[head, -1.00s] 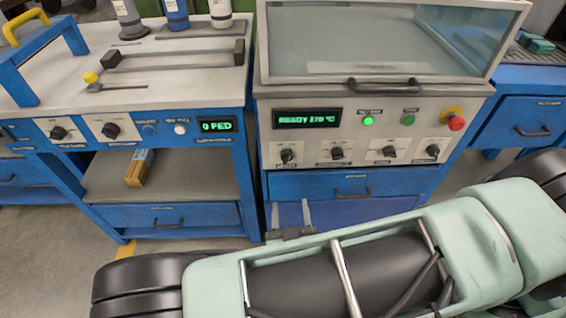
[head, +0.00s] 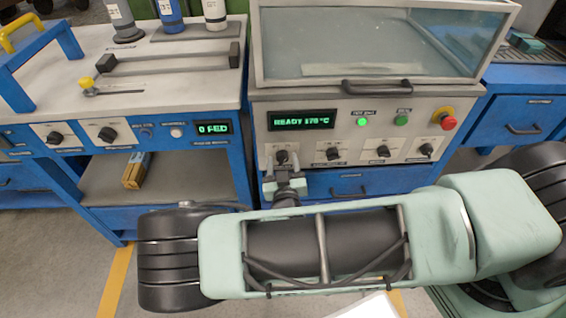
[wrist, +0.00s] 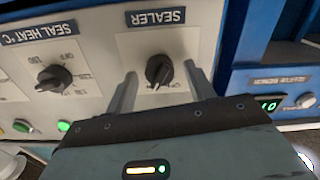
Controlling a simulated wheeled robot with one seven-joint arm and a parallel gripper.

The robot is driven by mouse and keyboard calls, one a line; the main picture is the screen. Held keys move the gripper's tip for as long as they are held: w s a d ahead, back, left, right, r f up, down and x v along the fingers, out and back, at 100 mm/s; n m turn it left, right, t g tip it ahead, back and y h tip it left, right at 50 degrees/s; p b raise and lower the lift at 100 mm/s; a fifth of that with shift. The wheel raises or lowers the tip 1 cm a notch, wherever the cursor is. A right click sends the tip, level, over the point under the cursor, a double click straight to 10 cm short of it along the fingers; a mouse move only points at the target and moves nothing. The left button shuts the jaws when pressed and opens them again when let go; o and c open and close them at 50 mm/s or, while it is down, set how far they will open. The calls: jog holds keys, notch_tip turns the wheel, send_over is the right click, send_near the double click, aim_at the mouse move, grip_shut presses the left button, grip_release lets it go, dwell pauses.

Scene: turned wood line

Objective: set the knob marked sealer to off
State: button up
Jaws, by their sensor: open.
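The sealer knob (wrist: 159,70) is a black pointer knob on a white plate, under a dark label reading SEALER that appears upside down in the wrist view. Its pointer slants toward the lower part of the picture; the small print around it is partly hidden and I cannot read its setting. In the head view it is the leftmost knob (head: 282,157) on the sealing machine's panel. My gripper (wrist: 160,76) is open, one finger on each side of the knob, with visible gaps. In the head view my gripper (head: 283,172) is just below and in front of the knob.
The seal heat knob (wrist: 54,78) is beside it. The panel also has a READY display (head: 302,120), a lit green lamp (head: 362,122) and a red stop button (head: 447,119). A glass-lidded chamber (head: 380,45) sits above. The left bench (head: 60,95) holds bottles and more knobs.

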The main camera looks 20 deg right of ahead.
jog(key=c, duration=1)
jog(key=shift+n+b, duration=0.3)
jog(key=shift+n, duration=0.1)
jog(key=n+b, duration=0.2)
jog(key=n, duration=0.2)
jog(key=shift+f+n, duration=0.1)
jog(key=shift+n, duration=0.3)
jog(key=n+b, duration=0.2)
jog(key=n, duration=0.4)
jog(key=shift+n, duration=0.3)
jog(key=o, duration=1)
